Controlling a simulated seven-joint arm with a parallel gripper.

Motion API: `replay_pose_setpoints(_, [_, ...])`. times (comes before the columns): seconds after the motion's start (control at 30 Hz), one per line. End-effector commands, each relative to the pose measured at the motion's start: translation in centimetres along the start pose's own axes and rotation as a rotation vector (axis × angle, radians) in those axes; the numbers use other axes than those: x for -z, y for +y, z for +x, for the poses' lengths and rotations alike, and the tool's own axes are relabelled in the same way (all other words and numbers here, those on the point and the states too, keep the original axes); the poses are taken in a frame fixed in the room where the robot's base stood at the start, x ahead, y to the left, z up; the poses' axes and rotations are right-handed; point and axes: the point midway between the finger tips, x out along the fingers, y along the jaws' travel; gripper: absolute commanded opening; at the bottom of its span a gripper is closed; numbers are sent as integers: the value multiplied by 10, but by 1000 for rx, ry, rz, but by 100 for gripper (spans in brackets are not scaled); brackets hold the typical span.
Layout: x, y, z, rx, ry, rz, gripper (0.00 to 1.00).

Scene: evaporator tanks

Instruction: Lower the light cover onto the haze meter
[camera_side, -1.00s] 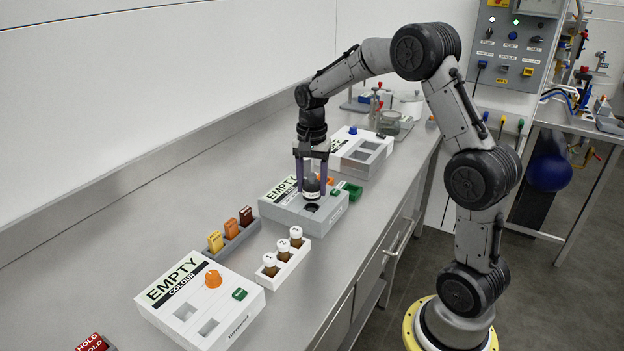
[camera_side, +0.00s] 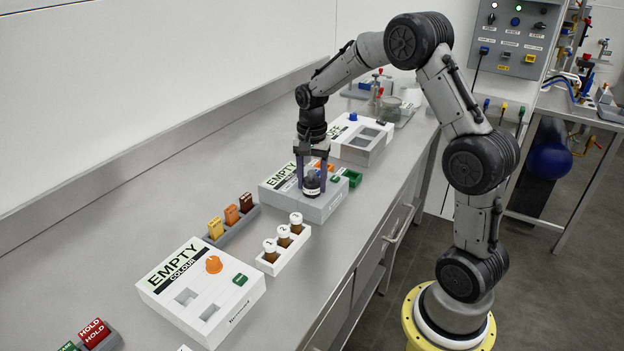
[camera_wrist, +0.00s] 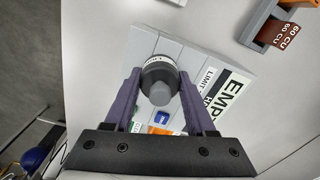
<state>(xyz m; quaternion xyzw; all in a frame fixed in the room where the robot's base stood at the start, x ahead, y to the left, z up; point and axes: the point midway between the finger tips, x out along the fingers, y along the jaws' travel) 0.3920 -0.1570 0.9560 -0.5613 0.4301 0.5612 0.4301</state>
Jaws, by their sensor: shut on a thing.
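The light cover (camera_side: 312,188) is a small black cylinder with a pale label band. My gripper (camera_side: 312,177) is shut on it from above, its purple fingers on either side. The haze meter (camera_side: 283,204) is a light grey box with an EMPTY display on the bench. The cover is upright over the meter's top and hides the round opening there; I cannot tell whether it touches or is seated. In the wrist view the cover (camera_wrist: 160,80) sits between the fingers, with the meter (camera_wrist: 142,42) behind it.
A colour meter (camera_side: 225,296) and a rack of white-capped vials (camera_side: 284,249) stand nearer the camera. A grey rack (camera_side: 236,227) holds coloured blocks. Another instrument (camera_side: 358,146) stands behind the haze meter.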

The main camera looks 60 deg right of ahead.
Motion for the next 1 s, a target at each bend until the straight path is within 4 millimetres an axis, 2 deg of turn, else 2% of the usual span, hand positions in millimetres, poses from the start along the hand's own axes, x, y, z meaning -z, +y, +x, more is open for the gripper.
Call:
replay_pose_setpoints(0.13, [0, 0, 0, 0, 0, 0, 2])
replay_pose_setpoints(0.17, [0, 0, 0, 0, 0, 0, 57])
replay_pose_setpoints(0.33, [0, 0, 0, 0, 0, 0, 88])
replay_pose_setpoints(0.37, [0, 0, 0, 0, 0, 0, 91])
replay_pose_setpoints(0.73, [0, 0, -5, 1, 1, 0, 91])
replay_pose_setpoints(0.87, [1, -1, -22, 4, 3, 0, 91])
replay_pose_setpoints(1.0, [1, -1, -52, 5, 4, 0, 91])
